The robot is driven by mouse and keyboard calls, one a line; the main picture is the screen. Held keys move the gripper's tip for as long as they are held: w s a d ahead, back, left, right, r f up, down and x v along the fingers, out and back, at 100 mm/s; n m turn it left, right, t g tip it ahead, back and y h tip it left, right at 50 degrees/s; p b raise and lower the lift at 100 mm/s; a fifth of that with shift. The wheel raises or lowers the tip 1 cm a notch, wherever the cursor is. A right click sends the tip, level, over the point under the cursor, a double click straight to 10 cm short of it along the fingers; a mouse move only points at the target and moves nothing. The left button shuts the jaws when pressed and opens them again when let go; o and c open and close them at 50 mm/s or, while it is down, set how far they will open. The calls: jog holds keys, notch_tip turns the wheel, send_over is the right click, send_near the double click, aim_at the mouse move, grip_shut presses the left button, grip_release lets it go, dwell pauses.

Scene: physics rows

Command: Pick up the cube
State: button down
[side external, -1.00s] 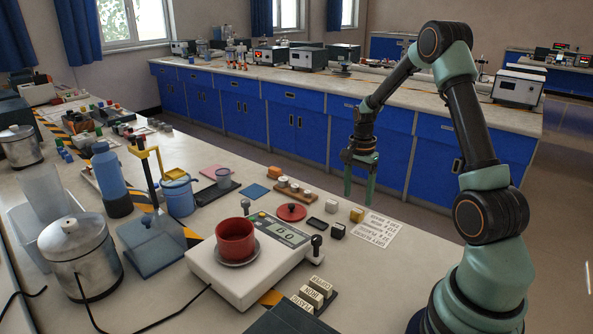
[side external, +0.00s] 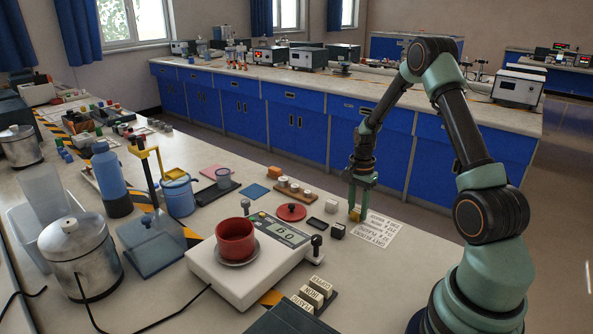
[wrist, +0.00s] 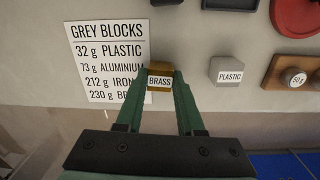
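A small yellow-gold cube labelled BRASS (wrist: 160,82) lies on the bench beside the printed GREY BLOCKS sheet. It also shows in the side view (side external: 355,215), partly hidden by my fingers. My gripper (side external: 358,208) points down at it with its fingertips low over the bench. In the wrist view my two green fingers (wrist: 160,90) stand apart, one on each side of the brass cube. Whether they touch it cannot be made out. A grey cube labelled PLASTIC (wrist: 227,72) sits to the right in the wrist view, and left of the gripper in the side view (side external: 331,206).
The GREY BLOCKS sheet (wrist: 107,60) lies flat beside the brass cube. A dark block (side external: 338,230), a red lid (side external: 291,211) and a wooden weight rack (side external: 295,189) are close by. A scale (side external: 250,275) with a red pot (side external: 236,238) stands further left.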

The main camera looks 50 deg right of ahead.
aim_at(358, 210)
jog(key=shift+r, duration=0.1)
notch_tip(358, 210, up, 19)
jog(key=w+a+f, duration=0.1)
jog(key=w+a, duration=0.4)
jog(key=a, duration=0.3)
jog(key=w+a+f, duration=0.1)
jog(key=w+a, duration=0.3)
jog(key=a, duration=0.4)
jog(key=w+a+f+n, duration=0.1)
jog(key=a, duration=0.8)
jog(key=w+a+f, duration=0.1)
jog(key=a+f, duration=0.1)
jog(key=a, duration=0.8)
jog(key=shift+s+d+f, duration=0.1)
jog(key=shift+d+f, duration=0.05)
jog(key=shift+f, duration=1.2)
jog(key=shift+d+f, duration=0.15)
jog(key=shift+f, duration=1.2)
jog(key=shift+f, duration=0.35)
jog(key=shift+c, duration=2.2)
grip_release()
jog(key=c, duration=0.3)
